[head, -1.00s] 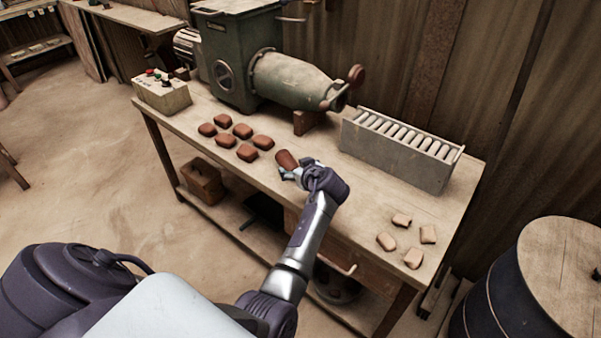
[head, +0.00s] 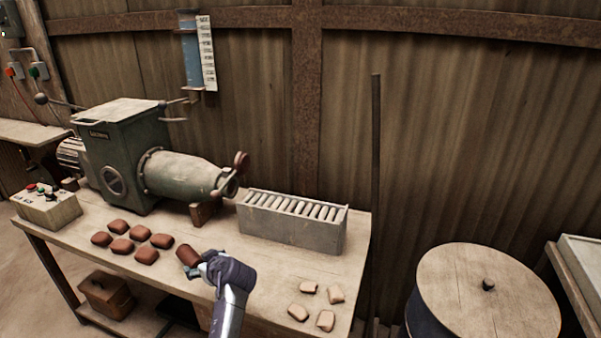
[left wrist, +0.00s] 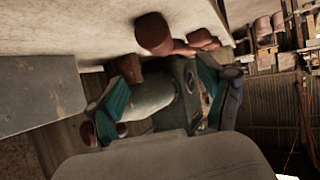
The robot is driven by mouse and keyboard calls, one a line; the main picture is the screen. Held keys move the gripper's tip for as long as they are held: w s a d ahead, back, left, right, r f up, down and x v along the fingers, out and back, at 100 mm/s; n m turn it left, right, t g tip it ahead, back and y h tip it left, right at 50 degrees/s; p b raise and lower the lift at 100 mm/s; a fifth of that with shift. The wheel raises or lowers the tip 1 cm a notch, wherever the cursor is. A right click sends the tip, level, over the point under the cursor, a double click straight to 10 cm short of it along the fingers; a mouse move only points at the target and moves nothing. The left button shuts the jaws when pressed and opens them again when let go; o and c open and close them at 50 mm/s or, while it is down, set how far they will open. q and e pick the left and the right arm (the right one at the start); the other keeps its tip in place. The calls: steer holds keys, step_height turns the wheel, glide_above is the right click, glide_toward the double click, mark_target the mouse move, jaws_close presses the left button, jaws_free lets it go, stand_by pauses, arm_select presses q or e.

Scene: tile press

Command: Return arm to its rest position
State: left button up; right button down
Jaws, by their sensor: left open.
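My left gripper (head: 202,270) is low over the front edge of the wooden table (head: 270,262), close beside a reddish-brown clay piece (head: 187,255). In the left wrist view its two green-padded fingers (left wrist: 160,88) are spread apart with nothing held between them. The clay piece also shows there at the top (left wrist: 154,33), on the table and outside the fingers. Whether a finger touches it I cannot tell. Several other brown pieces (head: 122,246) lie in rows to its left. My right gripper is in neither view.
A green machine (head: 128,160) with a barrel stands at the back left, beside a button box (head: 47,207). A grey box of rollers (head: 290,231) sits at the back right. Several pale pieces (head: 298,312) lie at the right front. A round-topped drum (head: 488,300) stands right of the table.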

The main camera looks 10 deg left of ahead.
arm_select(q)
steer(key=s+d+f+m+g+h, duration=0.1)
steer(key=s+d+f+m+h, duration=0.15)
steer(key=s, duration=0.55)
steer(key=s+d+f+m+h, duration=0.1)
steer(key=s+d+f+m, duration=0.25)
steer(key=s, duration=0.45)
steer(key=s+d+r+m+g+h, duration=0.1)
steer(key=s+d+m+h, duration=0.25)
steer(key=s+d, duration=0.5)
steer(key=s+d+m+g+h, duration=0.1)
steer(key=s+d+m+h, duration=0.4)
steer(key=s, duration=0.6)
step_height(320, 180, down, 26)
steer(key=s+r+g+y, duration=0.1)
steer(key=s+g, duration=0.1)
steer(key=s+a+f, duration=0.2)
steer(key=s+f, duration=1.4)
steer(key=shift+s+f+g+y+p, duration=0.15)
steer(key=shift+f+g+y+p, duration=0.15)
steer(key=shift+g+p, duration=0.1)
